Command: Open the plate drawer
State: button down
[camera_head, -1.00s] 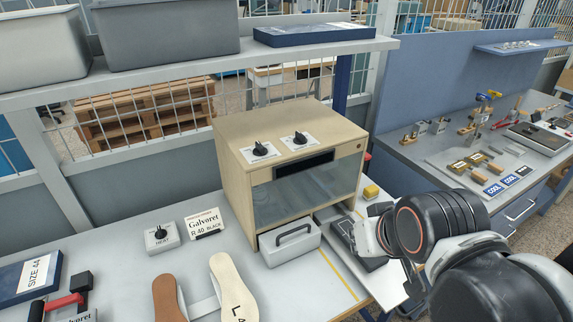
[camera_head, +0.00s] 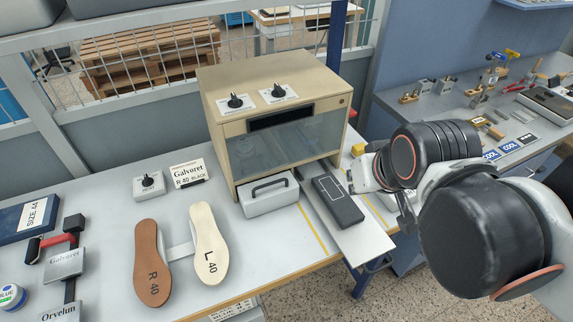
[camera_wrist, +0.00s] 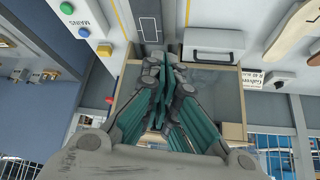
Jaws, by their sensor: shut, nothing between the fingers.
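A pale grey drawer-like box (camera_head: 270,198) with a dark bar handle (camera_head: 269,186) sits at the lower front of the wooden press cabinet (camera_head: 280,110). It also shows in the wrist view (camera_wrist: 206,57), with its handle (camera_wrist: 211,57). I cannot tell from any label whether it is the plate drawer. My gripper (camera_wrist: 168,62) is shut and empty, its teal-padded fingers together in front of the cabinet in the wrist view. In the head view my arm is at the right of the cabinet, and the fingertips are hard to make out.
A dark flat block (camera_head: 337,200) lies on a light plate right of the box. Two insoles (camera_head: 153,262), a HEAT knob box (camera_head: 149,186) and a Galvoret card (camera_head: 188,172) stand left. A small labelled front (camera_head: 232,308) shows below the table edge. A tool bench stands right.

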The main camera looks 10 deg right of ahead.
jog(key=w+a+f+g+p, duration=0.2)
jog(key=w+a+p, duration=0.55)
jog(key=w, duration=0.75)
jog(key=shift+n+g, duration=0.4)
jog(key=shift+n, duration=0.1)
jog(key=w+a+f+b, duration=0.1)
jog(key=w+f, duration=0.1)
jog(key=f, duration=0.2)
jog(key=w+a+f+b, duration=0.1)
jog(key=w+f+b, duration=0.1)
jog(key=f, duration=0.2)
jog(key=w+a+f+b, duration=0.1)
jog(key=a+f, duration=0.1)
jog(key=f, duration=0.3)
jog(key=shift+w+f, duration=0.1)
jog(key=shift+w, duration=0.3)
jog(key=shift+s+b, duration=0.1)
jog(key=shift+b, duration=0.2)
